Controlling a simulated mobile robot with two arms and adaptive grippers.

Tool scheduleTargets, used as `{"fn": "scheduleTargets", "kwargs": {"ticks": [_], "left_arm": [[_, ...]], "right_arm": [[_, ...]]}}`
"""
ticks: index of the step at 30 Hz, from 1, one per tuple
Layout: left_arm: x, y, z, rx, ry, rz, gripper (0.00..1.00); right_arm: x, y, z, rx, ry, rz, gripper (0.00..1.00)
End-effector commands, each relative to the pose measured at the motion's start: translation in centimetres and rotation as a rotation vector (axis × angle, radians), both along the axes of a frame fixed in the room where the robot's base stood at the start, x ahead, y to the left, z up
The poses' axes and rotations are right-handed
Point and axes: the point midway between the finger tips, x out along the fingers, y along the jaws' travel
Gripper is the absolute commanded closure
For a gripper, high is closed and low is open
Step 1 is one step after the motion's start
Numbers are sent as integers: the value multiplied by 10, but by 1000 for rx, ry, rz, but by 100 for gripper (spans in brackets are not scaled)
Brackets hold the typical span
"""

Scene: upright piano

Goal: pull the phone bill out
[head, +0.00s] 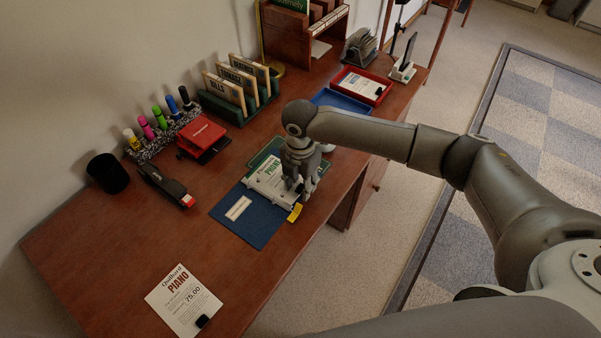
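A white printed sheet (266,178) with green heading letters lies over the upper part of a blue folder (235,226). Its heading is too small and too covered to read surely, so I cannot confirm that it is the phone bill. My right gripper (300,185) points down over the right side of this sheet and hides part of it. Its fingertips are at or very near the paper, but whether they pinch it is not clear. A yellow tab (295,212) shows just below the fingers. My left gripper is out of view.
A piano bill (182,300) with a black clip lies at the desk's near left. A red tray (362,85) is farther back.

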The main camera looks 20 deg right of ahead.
Motion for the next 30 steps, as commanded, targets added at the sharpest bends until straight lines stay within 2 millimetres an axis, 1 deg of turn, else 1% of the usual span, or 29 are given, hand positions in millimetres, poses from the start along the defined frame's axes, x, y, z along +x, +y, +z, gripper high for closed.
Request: {"fn": "scheduleTargets", "kwargs": {"ticks": [3,10,11,19,21,22,24,25,30], "left_arm": [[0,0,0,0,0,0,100],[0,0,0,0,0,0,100],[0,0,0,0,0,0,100],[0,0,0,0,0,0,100],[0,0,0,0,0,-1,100],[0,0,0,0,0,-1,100],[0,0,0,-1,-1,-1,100],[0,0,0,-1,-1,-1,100],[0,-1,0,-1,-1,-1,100]], "right_arm": [[0,0,-5,0,0,1,62],[0,0,-5,0,0,0,62],[0,0,-5,0,0,1,65],[0,0,-5,0,0,0,100],[0,0,-5,0,0,0,100],[0,0,-5,0,0,0,89],[0,0,-5,0,0,0,98],[0,0,-5,0,0,0,100],[0,0,-5,0,0,0,100]]}}
